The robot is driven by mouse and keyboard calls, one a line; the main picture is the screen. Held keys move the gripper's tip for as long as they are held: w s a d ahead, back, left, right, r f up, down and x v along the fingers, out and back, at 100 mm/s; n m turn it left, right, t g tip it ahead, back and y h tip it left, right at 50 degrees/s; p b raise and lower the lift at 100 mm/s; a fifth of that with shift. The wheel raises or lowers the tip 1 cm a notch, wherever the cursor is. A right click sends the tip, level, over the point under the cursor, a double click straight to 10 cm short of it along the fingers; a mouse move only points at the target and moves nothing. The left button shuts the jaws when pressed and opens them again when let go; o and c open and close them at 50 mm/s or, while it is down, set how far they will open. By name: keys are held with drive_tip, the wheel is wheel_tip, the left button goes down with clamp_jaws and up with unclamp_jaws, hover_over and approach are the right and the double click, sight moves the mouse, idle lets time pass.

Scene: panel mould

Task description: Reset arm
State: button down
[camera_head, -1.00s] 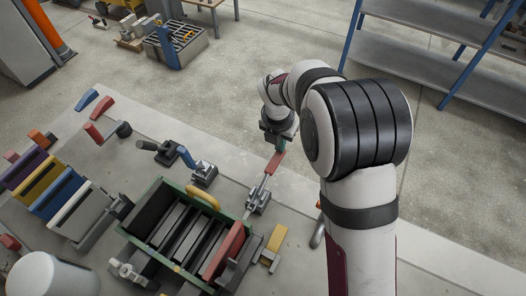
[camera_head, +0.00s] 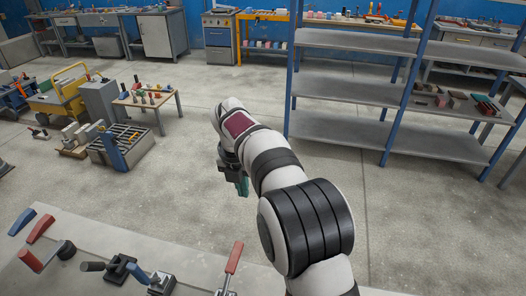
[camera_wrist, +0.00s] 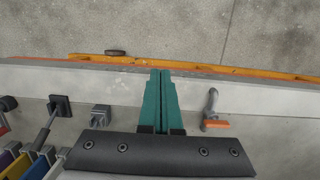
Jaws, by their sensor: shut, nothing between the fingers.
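My gripper (camera_head: 243,187) is raised in the head view, past the far edge of the grey work table (camera_head: 90,238) and over the floor. In the wrist view its two green fingers (camera_wrist: 161,100) are pressed together with nothing between them. My arm runs from the lower right up to the gripper. A red-handled toggle clamp (camera_head: 233,262) stands on the table below the gripper and well apart from it.
On the table, a clamp with a blue lever (camera_head: 138,272) and red and blue handles (camera_head: 40,228) stand at left. Blue shelving (camera_head: 345,93) stands behind the arm at right. A grey crate (camera_head: 122,148) and a small wooden table (camera_head: 148,98) are at left. Open floor lies between.

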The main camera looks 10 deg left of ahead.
drive_tip(key=s+d+r+m+g, duration=0.1)
drive_tip(key=s+d+r+m, duration=0.2)
drive_tip(key=s+d+m, duration=0.75)
drive_tip(key=s+d+r+m+g, duration=0.1)
drive_tip(key=s+d+r+m, duration=0.35)
drive_tip(key=d+m, duration=0.6)
drive_tip(key=s+d+f+m+y, duration=0.1)
drive_tip(key=s+f+m, duration=0.1)
drive_tip(key=s+m, duration=0.6)
drive_tip(key=s+d+f+m, duration=0.1)
drive_tip(key=s+f+m, duration=0.2)
drive_tip(key=s+m, duration=0.6)
drive_tip(key=m, duration=0.3)
drive_tip(key=shift+s+d+f+m+y, duration=0.25)
drive_tip(key=shift+d+m+y, duration=0.05)
drive_tip(key=shift+d+y, duration=0.1)
